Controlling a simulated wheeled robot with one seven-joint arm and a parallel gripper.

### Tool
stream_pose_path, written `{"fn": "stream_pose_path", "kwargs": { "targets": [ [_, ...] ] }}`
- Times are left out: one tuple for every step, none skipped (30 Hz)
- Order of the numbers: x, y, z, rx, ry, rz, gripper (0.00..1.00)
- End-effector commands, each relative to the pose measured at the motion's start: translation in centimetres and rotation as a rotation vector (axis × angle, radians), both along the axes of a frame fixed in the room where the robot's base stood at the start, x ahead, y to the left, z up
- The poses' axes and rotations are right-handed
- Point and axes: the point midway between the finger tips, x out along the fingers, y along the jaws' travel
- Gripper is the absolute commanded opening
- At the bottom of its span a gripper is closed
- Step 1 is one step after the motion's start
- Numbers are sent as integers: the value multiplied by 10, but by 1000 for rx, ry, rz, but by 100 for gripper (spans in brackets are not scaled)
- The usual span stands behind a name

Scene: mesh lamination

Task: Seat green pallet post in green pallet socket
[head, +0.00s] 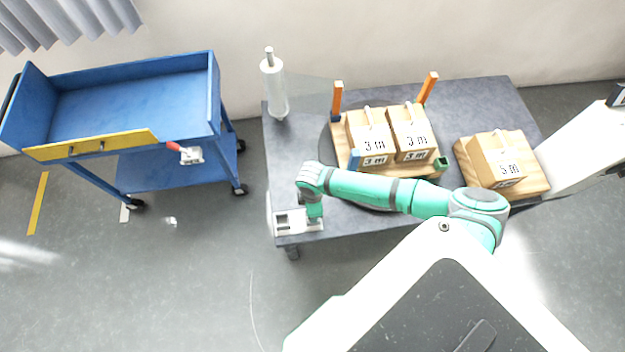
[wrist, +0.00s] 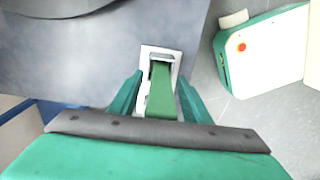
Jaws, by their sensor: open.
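The green post (wrist: 161,92) stands in a white holder (wrist: 163,54) in the wrist view. My gripper (wrist: 160,98) is open, with one finger on each side of the post; I cannot tell whether the fingers touch it. In the head view my gripper (head: 315,212) is down at the white holder (head: 290,222) on the table's front left corner, and the arm hides the post there. The green socket (head: 442,163) is at the front right corner of the wooden pallet (head: 425,172), with no post visible in it.
A white roll (head: 273,88) stands at back left. A blue cart (head: 135,95) stands left.

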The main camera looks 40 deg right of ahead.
Motion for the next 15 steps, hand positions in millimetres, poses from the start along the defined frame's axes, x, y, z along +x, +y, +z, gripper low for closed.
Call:
{"fn": "stream_pose_path", "kwargs": {
  "targets": [
    [0,0,0,0,0,0,44],
    [0,0,0,0,0,0,44],
    [0,0,0,0,0,0,44],
    [0,0,0,0,0,0,44],
    [0,0,0,0,0,0,39],
    [0,0,0,0,0,0,29],
    [0,0,0,1,-1,0,22],
    [0,0,0,1,-1,0,15],
    [0,0,0,1,-1,0,6],
    [0,0,0,1,-1,0,0],
    [0,0,0,1,-1,0,0],
    [0,0,0,1,-1,0,0],
    [0,0,0,1,-1,0,0],
    [0,0,0,1,-1,0,0],
    [0,0,0,1,-1,0,0]
  ]
}}
